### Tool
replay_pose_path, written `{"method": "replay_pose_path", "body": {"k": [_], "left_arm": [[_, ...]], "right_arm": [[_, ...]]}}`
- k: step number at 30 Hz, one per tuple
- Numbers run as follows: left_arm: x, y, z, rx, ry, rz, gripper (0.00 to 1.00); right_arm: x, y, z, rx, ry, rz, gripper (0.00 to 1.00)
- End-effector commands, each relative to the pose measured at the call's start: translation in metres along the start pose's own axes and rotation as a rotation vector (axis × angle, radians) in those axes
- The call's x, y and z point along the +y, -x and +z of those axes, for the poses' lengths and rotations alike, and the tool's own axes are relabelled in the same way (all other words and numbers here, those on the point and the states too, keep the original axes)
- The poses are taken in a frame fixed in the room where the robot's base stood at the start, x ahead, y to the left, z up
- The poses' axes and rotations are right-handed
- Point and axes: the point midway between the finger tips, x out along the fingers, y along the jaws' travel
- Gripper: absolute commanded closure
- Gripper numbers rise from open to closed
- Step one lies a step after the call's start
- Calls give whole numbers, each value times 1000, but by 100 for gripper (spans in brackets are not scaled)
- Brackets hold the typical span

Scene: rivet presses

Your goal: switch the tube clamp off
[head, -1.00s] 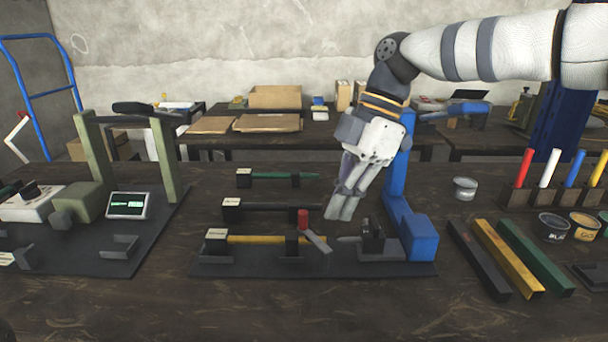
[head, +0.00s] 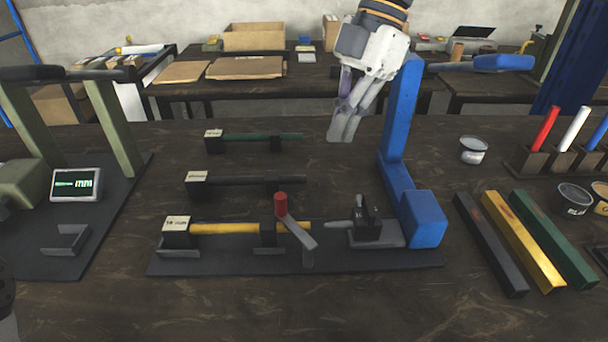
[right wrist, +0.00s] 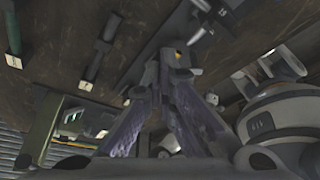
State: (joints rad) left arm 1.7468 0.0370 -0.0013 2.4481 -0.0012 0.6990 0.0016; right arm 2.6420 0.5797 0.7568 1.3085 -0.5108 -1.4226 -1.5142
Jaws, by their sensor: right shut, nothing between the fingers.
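The tube clamp's grey lever with a red knob (head: 281,204) is beside a black block on the base plate (head: 210,265). The lever's grey arm slants down to the right. A yellow tube (head: 225,228) runs from a labelled black block on the left to the clamp block. My right gripper (head: 341,136) is shut and empty.
The blue press (head: 425,218) with a raised lever stands right of the clamp. Green (head: 240,138) and black (head: 250,181) tubes lie behind. Coloured bars (head: 522,240) and a cup (head: 473,150) are on the right. A digital display (head: 76,184) is on the left. The table front is clear.

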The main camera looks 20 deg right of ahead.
Motion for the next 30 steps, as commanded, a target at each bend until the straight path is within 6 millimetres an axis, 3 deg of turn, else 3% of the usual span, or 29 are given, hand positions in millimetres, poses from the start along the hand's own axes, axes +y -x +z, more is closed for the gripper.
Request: {"method": "replay_pose_path", "body": {"k": [10,18,30], "left_arm": [[0,0,0,1,0,0,100],[0,10,-5,25,0,1,100],[0,9,-5,25,0,1,100]], "right_arm": [[-1,-77,0,3,-1,-4,100],[0,-86,-35,-1,2,3,100],[0,-89,-38,0,-1,0,100]]}}
